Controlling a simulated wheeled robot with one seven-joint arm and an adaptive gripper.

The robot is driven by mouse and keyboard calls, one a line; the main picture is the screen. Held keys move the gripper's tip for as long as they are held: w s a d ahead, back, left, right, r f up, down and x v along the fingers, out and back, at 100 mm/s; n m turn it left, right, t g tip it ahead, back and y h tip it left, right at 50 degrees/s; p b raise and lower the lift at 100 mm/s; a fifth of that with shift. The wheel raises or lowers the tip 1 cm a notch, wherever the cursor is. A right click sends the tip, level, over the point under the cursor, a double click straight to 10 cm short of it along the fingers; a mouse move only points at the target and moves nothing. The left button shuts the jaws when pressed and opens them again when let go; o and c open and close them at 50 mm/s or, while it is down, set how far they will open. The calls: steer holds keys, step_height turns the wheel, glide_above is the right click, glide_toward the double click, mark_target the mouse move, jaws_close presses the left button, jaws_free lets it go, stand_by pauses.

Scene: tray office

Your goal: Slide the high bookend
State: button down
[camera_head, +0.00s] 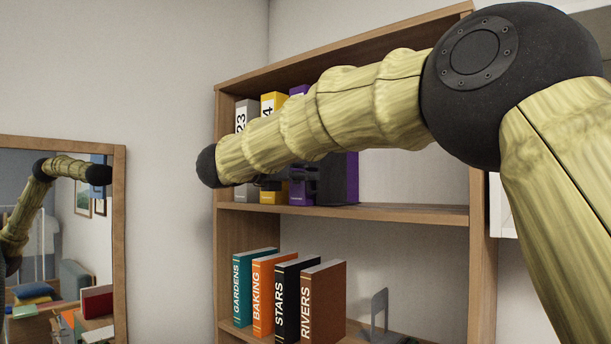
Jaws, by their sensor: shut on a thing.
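The high bookend (331,183) is a dark upright piece on the upper shelf, at the right of the row of binders and against a purple one (352,178). My gripper (308,175) is at the bookend, partly hidden below and behind my arm. It looks shut on the bookend, though the fingertips are hard to make out. To the left stand a grey binder (243,118) marked 23, a yellow one (270,105) and another purple one (299,90). My arm hides their middles.
The upper shelf (420,213) is bare right of the bookend. On the lower shelf stand books labelled GARDENS (250,290), BAKING (270,295), STARS (292,300) and RIVERS (325,300), with a grey bookend (379,312) apart at right. A wood-framed mirror (119,240) hangs left.

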steer(key=shift+w+f, duration=0.1)
steer(key=shift+f, duration=0.1)
steer(key=c, duration=1.9)
jaws_free()
steer(key=o, duration=0.3)
steer(key=shift+w+f, duration=0.1)
steer(key=shift+w, duration=0.1)
steer(key=shift+o, duration=0.2)
steer(key=shift+s+r, duration=0.2)
steer(key=v, duration=1.2)
steer(key=shift+w+f, duration=0.1)
steer(key=shift+f, duration=0.05)
